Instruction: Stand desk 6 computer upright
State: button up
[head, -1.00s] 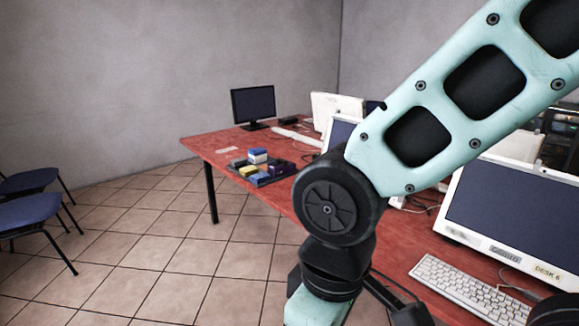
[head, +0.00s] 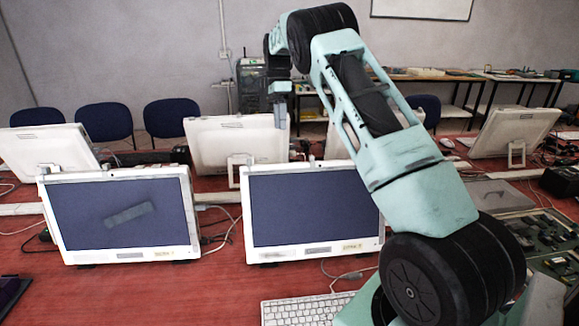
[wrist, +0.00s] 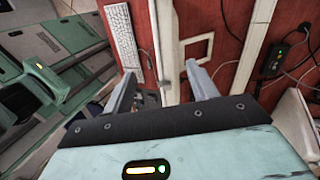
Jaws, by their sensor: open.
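The desk 6 computer appears to be the white all-in-one (head: 313,250) right of centre in the head view, standing on the red desk with its dark screen facing me. Its small label is too blurred to read now.
A keyboard (head: 305,309) lies before the computer. Another all-in-one (head: 120,245) stands close on its left. White computers (head: 236,146) stand behind, seen from the back. Cables and a black power adapter (wrist: 278,58) lie on the desk. Circuit boards (head: 555,245) fill the right side.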

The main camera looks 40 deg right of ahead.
aim_at(290, 174)
jog(key=shift+m, duration=0.7)
jog(key=p+x, duration=0.1)
jog(key=x, duration=0.4)
jog(key=d+p+x, duration=0.1)
jog(key=x, duration=0.5)
jog(key=s+d+p+x, duration=0.1)
jog(key=p+x, duration=0.1)
jog(key=x, duration=0.3)
jog(key=shift+d+f, duration=0.1)
jog(key=shift+f, duration=0.4)
